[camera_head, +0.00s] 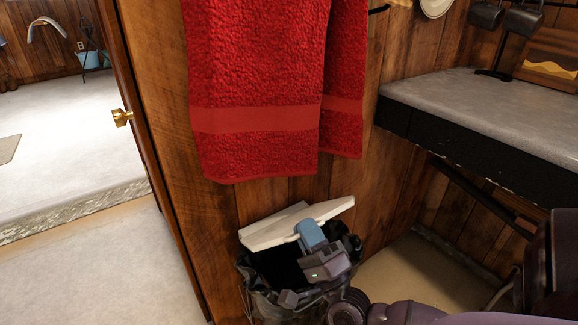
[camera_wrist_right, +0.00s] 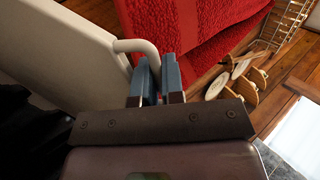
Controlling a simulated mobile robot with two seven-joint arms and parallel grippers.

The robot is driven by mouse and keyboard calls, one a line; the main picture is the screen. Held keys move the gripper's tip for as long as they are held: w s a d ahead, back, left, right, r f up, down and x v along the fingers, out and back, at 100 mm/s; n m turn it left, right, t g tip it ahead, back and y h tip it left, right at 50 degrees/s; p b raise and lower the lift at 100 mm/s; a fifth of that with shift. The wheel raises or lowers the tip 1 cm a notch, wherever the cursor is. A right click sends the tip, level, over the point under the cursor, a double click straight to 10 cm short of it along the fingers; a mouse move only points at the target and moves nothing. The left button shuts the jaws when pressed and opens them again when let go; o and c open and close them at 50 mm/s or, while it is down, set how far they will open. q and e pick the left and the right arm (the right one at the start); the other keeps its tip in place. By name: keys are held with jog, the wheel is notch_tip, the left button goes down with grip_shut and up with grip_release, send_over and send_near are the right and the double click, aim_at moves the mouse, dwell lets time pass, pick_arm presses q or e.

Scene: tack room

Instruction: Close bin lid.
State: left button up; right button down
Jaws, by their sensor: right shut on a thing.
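The bin (camera_head: 262,300) is dark, with a black bag-like lining, and stands low against the wood wall. Its cream-white lid (camera_head: 268,234) is open, tilted up above the back of the bin. The dark bin mouth is exposed. My right gripper (camera_head: 310,235) is over the bin at the lid, its blue fingers shut on the lid handle. In the right wrist view the fingers (camera_wrist_right: 157,80) are close together at the curved white handle (camera_wrist_right: 138,46), with the lid (camera_wrist_right: 60,50) at left. The exact contact is partly hidden. My left gripper is not in view.
A red towel (camera_head: 255,80) hangs on the wall just above the lid. An open doorway with a brass knob (camera_head: 122,117) is at left, with clear floor (camera_head: 85,265) in front.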

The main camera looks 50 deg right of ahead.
pick_arm(q)
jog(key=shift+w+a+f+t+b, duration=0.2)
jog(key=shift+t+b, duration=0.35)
jog(key=shift+b, duration=1.05)
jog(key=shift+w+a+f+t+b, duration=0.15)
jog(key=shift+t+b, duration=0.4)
jog(key=shift+b, duration=1.05)
pick_arm(e)
jog(key=s+f, duration=0.2)
jog(key=f, duration=0.6)
jog(key=s+a+f, duration=0.1)
jog(key=s+f, duration=0.2)
jog(key=f, duration=0.5)
jog(key=shift+s+a+f, duration=0.15)
jog(key=shift+s+f, duration=0.15)
jog(key=shift+f, duration=0.05)
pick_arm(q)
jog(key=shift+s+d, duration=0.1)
pick_arm(e)
jog(key=c, duration=1.6)
grip_release()
jog(key=shift+f, duration=0.1)
pick_arm(q)
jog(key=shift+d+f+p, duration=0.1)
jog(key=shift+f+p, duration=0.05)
jog(key=shift+p, duration=0.3)
pick_arm(e)
jog(key=shift+o, duration=0.2)
jog(key=v, duration=1)
jog(key=shift+s, duration=0.35)
